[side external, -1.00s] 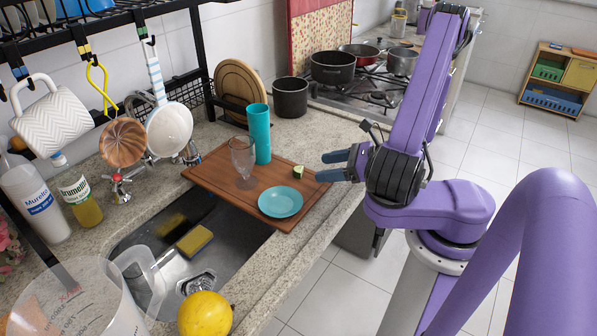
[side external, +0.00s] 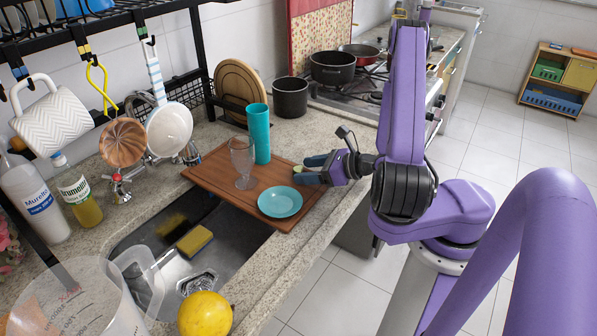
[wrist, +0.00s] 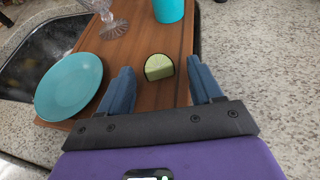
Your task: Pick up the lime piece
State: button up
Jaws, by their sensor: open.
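The lime piece (wrist: 158,67) lies on the wooden board (wrist: 150,93) in the wrist view, its pale green cut face showing and its dark rind around it. My gripper (wrist: 163,72) is open, with one blue finger on each side of the lime piece and a gap to each. In the side external view my gripper (side external: 309,169) is low at the right edge of the board (side external: 215,172). The lime piece is mostly hidden there by the fingers. I cannot tell the exact height of the fingertips above the board.
A teal plate (side external: 280,202) lies on the board left of my gripper. A clear glass (side external: 242,160) and a tall teal cup (side external: 258,134) stand farther back on it. The sink (side external: 190,250) is beside the board. Pots (side external: 291,97) stand behind.

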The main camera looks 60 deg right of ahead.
jog(key=shift+w+f, duration=0.1)
jog(key=shift+c, duration=0.3)
jog(key=c, duration=1)
jog(key=shift+c, duration=0.2)
notch_tip(320, 180, up, 10)
